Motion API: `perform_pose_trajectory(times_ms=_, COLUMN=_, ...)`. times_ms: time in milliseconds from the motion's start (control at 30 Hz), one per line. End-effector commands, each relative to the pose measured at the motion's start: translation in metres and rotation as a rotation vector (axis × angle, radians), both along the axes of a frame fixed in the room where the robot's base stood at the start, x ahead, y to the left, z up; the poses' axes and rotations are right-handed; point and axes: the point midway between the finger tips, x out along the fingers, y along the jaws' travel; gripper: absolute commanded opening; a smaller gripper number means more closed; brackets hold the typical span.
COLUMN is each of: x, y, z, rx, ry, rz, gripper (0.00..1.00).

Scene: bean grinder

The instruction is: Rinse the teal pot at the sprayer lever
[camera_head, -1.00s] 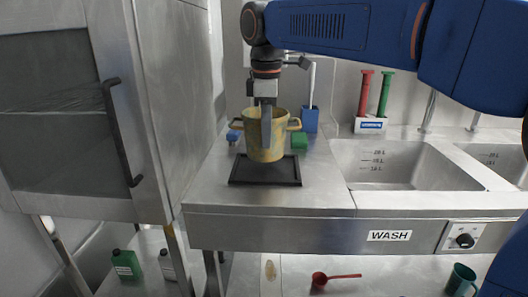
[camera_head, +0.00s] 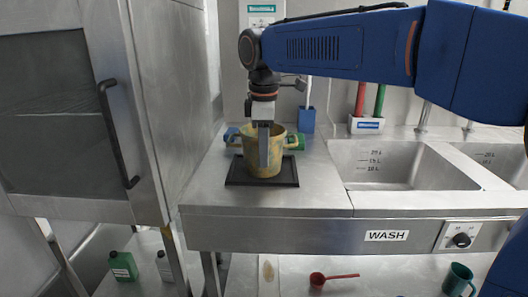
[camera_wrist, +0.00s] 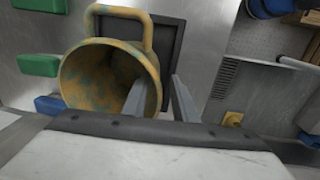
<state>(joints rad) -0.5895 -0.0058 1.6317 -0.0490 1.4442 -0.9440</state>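The pot (camera_head: 247,160) stands upright on a black mat (camera_head: 285,179) at the left of the counter. It is mustard yellow with teal patches and two side handles. Its open mouth also shows in the wrist view (camera_wrist: 100,75). My gripper (camera_head: 263,172) points straight down at the pot's near side. In the wrist view my gripper (camera_wrist: 158,88) has one finger inside the pot and one outside, with the wall between them. Gaps show beside the wall, so the fingers look open. The sprayer lever is not identifiable.
Green and blue blocks (camera_wrist: 38,66) lie near the pot. A sink basin (camera_head: 385,165) is to the right, with a red-and-green-handled holder (camera_head: 366,125) behind it. A cabinet with a black handle (camera_head: 118,135) stands close on the left. The counter right of the mat (camera_head: 318,185) is clear.

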Motion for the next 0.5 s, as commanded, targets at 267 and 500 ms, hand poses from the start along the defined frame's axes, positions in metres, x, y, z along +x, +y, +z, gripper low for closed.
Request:
perform_pose_trajectory(times_ms=267, x=0.000, y=0.000, z=0.002, rx=0.000, ry=0.000, rz=0.000, gripper=0.26)
perform_pose_trajectory(times_ms=500, x=-0.002, y=0.000, z=0.029, rx=0.002, ry=-0.002, rz=0.000, gripper=0.26)
